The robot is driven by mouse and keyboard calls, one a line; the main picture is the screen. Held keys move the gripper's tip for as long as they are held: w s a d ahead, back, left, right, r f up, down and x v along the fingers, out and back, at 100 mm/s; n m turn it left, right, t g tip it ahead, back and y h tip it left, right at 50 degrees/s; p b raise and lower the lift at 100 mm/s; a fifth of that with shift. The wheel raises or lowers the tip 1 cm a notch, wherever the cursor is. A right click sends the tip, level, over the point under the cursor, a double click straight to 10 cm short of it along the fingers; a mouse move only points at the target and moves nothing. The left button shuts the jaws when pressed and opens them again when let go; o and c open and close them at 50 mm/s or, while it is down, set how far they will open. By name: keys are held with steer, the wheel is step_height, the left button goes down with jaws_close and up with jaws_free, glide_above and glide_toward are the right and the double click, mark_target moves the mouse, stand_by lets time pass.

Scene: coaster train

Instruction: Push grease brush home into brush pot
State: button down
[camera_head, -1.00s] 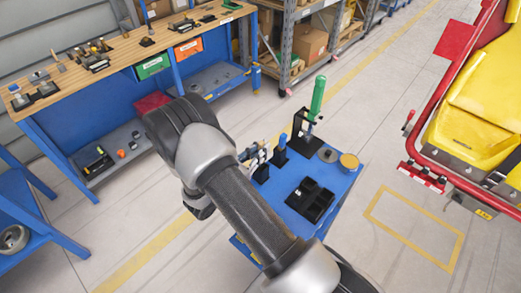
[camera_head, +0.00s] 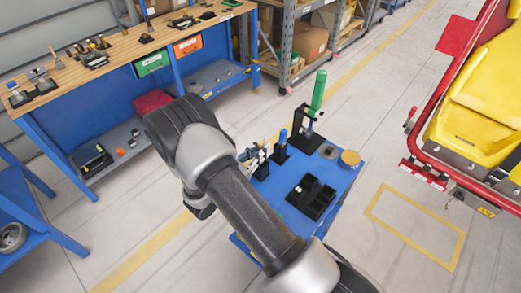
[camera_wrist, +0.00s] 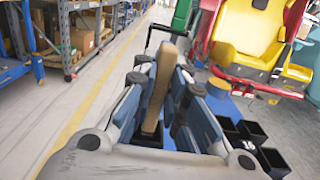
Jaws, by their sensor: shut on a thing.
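The grease brush shows as a tan wooden handle (camera_wrist: 160,85) standing between my fingers in the wrist view, leaning slightly. My gripper (camera_wrist: 158,88) is shut on it. In the head view my gripper (camera_head: 254,153) is low over the left side of the blue cart top, partly hidden by my arm. A dark holder (camera_head: 262,172) just under it may be the brush pot.
A blue-handled tool (camera_head: 282,137) in a black holder stands close right of my gripper. A green cylinder (camera_head: 318,92) on a black stand is behind it. A black divided bin (camera_head: 311,198) and a tan round lid (camera_head: 350,158) are on the cart.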

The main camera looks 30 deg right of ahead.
steer(key=shift+f+b, duration=0.7)
steer(key=shift+f, duration=0.3)
steer(key=c, duration=1.5)
jaws_free()
steer(key=shift+c, duration=0.2)
steer(key=shift+o, duration=0.5)
steer(key=o, duration=0.7)
steer(key=v, duration=0.7)
steer(key=shift+r, duration=0.15)
